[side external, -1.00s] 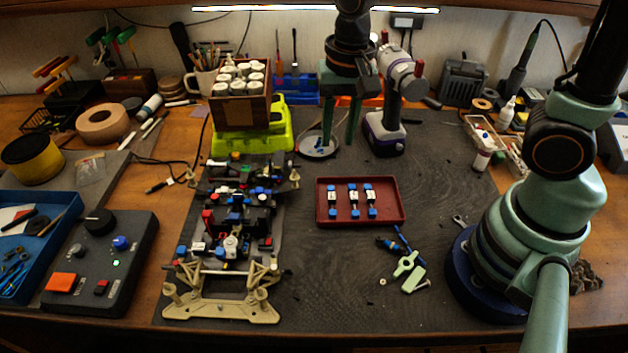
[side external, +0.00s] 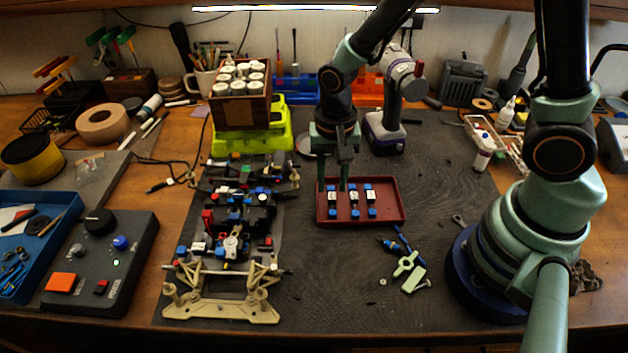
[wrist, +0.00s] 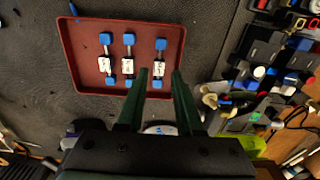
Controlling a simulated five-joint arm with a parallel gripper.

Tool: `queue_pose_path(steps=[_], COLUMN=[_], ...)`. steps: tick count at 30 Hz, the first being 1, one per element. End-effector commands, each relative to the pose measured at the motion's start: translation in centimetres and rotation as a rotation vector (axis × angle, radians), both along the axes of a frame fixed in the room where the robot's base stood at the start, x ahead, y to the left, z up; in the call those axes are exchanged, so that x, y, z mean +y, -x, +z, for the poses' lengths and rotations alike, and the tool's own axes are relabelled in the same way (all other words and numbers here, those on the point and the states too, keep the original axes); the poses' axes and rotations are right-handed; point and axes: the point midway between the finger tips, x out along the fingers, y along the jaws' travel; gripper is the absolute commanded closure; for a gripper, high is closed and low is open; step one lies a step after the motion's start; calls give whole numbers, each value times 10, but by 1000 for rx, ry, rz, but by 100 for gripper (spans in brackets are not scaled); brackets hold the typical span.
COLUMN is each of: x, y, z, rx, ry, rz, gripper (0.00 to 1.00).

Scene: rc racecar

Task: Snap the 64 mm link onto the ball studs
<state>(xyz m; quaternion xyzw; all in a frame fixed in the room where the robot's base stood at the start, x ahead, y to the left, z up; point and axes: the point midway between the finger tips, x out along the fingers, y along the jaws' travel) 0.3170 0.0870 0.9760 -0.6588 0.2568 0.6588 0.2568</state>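Three links lie side by side in a dark red tray (side external: 390,218), each with blue ends and a white label too small to read. In the side view they are the left link (side external: 332,199), the middle link (side external: 354,200) and the right link (side external: 371,200). My gripper (side external: 332,188) is open and points down at the left link, one finger to each side. In the wrist view that link (wrist: 159,66) shows between my open fingertips (wrist: 160,72); their exact height over it is unclear. The racecar chassis (side external: 232,215) stands left of the tray; its ball studs are too small to make out.
The black control box (side external: 100,262) is at left.

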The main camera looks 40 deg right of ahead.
Motion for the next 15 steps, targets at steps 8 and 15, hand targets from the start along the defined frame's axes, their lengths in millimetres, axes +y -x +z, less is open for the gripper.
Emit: queue_pose_path(steps=[8,15], x=[-2,-2], y=[0,0], z=[-32,-35], rx=[2,-1], ry=[1,-1], rz=[1,1], gripper=[65,65])
